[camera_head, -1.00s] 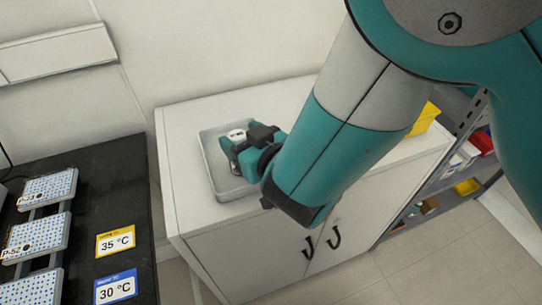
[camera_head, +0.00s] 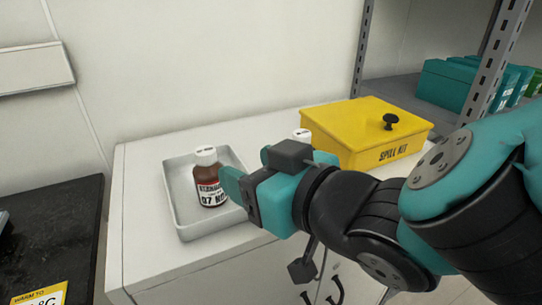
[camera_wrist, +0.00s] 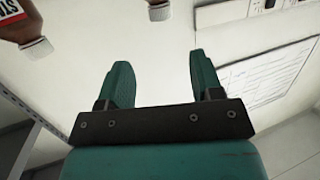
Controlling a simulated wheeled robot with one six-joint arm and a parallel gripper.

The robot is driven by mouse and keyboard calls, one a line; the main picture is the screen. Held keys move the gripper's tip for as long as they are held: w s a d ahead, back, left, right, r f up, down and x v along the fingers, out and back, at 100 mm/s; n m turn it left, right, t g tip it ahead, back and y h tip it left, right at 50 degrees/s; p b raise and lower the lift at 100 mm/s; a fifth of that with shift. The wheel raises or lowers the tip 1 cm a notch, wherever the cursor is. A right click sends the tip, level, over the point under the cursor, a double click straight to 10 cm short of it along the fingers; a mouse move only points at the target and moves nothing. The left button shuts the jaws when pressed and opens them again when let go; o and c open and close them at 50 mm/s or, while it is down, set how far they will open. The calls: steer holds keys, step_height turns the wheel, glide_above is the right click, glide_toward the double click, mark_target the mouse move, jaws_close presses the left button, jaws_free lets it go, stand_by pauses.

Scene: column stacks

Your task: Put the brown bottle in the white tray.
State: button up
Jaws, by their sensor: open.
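A brown bottle (camera_head: 211,183) with a white cap and a white label stands upright inside the white tray (camera_head: 183,229). My gripper (camera_head: 236,187) is just right of the bottle in the head view, pointing left towards it, with nothing held. In the wrist view my gripper (camera_wrist: 160,62) shows two teal fingers spread apart with an empty gap. A brown bottle with a label is partly seen in that view's top left corner, with its white cap (camera_wrist: 38,47) clear of the fingers.
A second white cap (camera_head: 302,135) shows behind my gripper; its body is hidden. A yellow spill kit box (camera_head: 360,128) stands on the white cabinet (camera_head: 145,160) to the right. A black bench (camera_head: 60,230) is at left, and shelving with teal boxes (camera_head: 450,85) at right.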

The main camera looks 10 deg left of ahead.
steer(key=shift+s, duration=0.15)
steer(key=w+d+f+m+g+h, duration=0.1)
steer(key=d+f+m+g+h, duration=0.15)
steer(key=d, duration=0.35)
steer(key=w+d+f+m+g+h, duration=0.1)
steer(key=d+f+h, duration=0.1)
steer(key=d+h, duration=0.25)
steer(key=s+d+g+h, duration=0.1)
steer(key=s+d+g, duration=0.5)
steer(key=s+d, duration=0.3)
steer(key=shift+s+d+r+g, duration=0.15)
steer(key=shift+s+d+g, duration=0.2)
steer(key=shift+s, duration=0.15)
